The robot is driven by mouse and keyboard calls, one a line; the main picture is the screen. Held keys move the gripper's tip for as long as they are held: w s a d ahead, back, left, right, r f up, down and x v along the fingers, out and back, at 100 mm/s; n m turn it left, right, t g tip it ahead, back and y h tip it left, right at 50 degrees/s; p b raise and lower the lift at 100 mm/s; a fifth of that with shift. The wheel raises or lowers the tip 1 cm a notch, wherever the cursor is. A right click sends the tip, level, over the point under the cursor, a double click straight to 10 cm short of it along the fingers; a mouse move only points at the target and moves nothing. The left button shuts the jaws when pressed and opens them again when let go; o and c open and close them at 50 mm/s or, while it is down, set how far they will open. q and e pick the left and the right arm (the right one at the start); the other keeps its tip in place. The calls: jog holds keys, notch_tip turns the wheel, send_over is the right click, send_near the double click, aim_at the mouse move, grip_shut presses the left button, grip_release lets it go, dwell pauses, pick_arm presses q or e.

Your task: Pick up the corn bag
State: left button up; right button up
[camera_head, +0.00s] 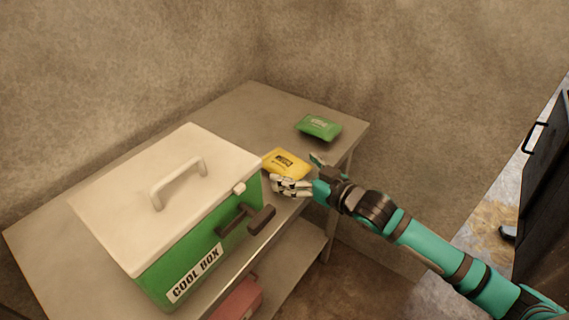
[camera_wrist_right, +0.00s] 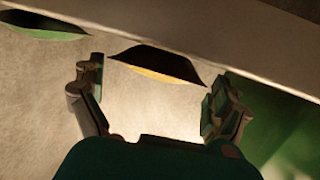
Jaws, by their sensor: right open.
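A yellow bag (camera_head: 287,163), which I take for the corn bag, lies on the grey metal table just right of the cool box; its dark label is too small to read. My right gripper (camera_head: 297,173) is at the bag's near right side, with its fingers spread and empty. In the right wrist view the yellow bag (camera_wrist_right: 160,65) shows ahead, between the open fingers of the gripper (camera_wrist_right: 156,80). I cannot tell whether a finger touches it. My left gripper is not in view.
A green bag (camera_head: 319,127) lies farther back on the table (camera_head: 235,115). The large cool box (camera_head: 205,255), green with a white lid and a protruding dark handle, stands close left of my right gripper. A red object (camera_head: 238,300) is on the lower shelf. A wall is behind.

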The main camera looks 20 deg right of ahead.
aim_at(279, 161)
jog(key=x, duration=0.3)
jog(key=shift+s+d, duration=0.1)
jog(key=shift+s, duration=0.05)
jog(key=c, duration=1.2)
